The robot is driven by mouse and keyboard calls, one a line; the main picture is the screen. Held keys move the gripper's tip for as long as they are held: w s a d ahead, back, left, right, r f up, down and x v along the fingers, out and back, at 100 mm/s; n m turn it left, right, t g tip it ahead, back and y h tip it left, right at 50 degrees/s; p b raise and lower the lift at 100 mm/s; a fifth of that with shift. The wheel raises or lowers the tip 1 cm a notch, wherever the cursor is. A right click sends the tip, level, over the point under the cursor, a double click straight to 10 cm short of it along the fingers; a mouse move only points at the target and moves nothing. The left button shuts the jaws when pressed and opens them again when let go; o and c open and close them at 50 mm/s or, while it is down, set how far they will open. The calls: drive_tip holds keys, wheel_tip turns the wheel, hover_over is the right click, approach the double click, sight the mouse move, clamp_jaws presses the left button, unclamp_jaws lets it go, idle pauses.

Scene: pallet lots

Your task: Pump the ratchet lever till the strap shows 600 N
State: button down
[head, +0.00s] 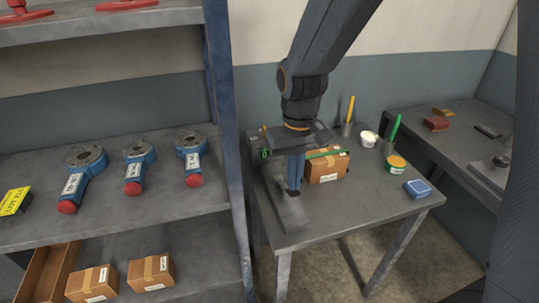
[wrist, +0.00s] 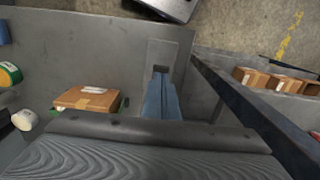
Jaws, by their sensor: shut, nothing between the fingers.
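A brown carton (head: 327,168) stands on the grey table with a green strap (head: 327,153) across its top; the carton also shows in the wrist view (wrist: 88,98). A small dark unit with a green mark (head: 266,154) is left of the carton, partly behind my arm; I cannot read a number on it. A grey slotted piece, seemingly the ratchet lever (head: 291,213), lies left of the carton; its slotted end shows in the wrist view (wrist: 162,53). My gripper (head: 295,187) is shut and empty, its blue fingers pointing down over this piece. I cannot tell whether they touch it.
A blue shelf post (head: 226,130) stands close left of the table. At the table's right are a green-and-yellow tin (head: 396,163), a white tub (head: 368,139) and a blue box (head: 417,188). The shelf holds several blue fittings (head: 138,165).

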sight(293, 199)
drive_tip(key=shift+f, duration=0.1)
idle(0.3)
drive_tip(key=shift+s+d+f+b, duration=0.1)
drive_tip(key=shift+f+b, duration=0.75)
drive_tip(key=shift+f, duration=0.85)
drive_tip(key=shift+s+f+b, duration=0.1)
drive_tip(key=shift+f+b, duration=0.7)
drive_tip(key=shift+f, duration=0.9)
drive_tip(key=r+p, duration=0.3)
drive_tip(key=r, duration=0.1)
drive_tip(key=r+p, duration=0.8)
drive_tip(key=shift+w+r, duration=0.15)
drive_tip(key=shift+w, duration=0.25)
drive_tip(key=shift+s+f+n+b, duration=0.1)
drive_tip(key=shift+f+n+b, duration=0.7)
drive_tip(key=shift+n, duration=1.2)
drive_tip(key=shift+f+n+b, duration=0.65)
drive_tip(key=shift+f+n, duration=0.35)
drive_tip(key=shift+n, duration=1)
drive_tip(key=shift+s+f+n+b, duration=0.1)
drive_tip(key=shift+f+n+b, duration=0.7)
drive_tip(key=shift+n, duration=1.2)
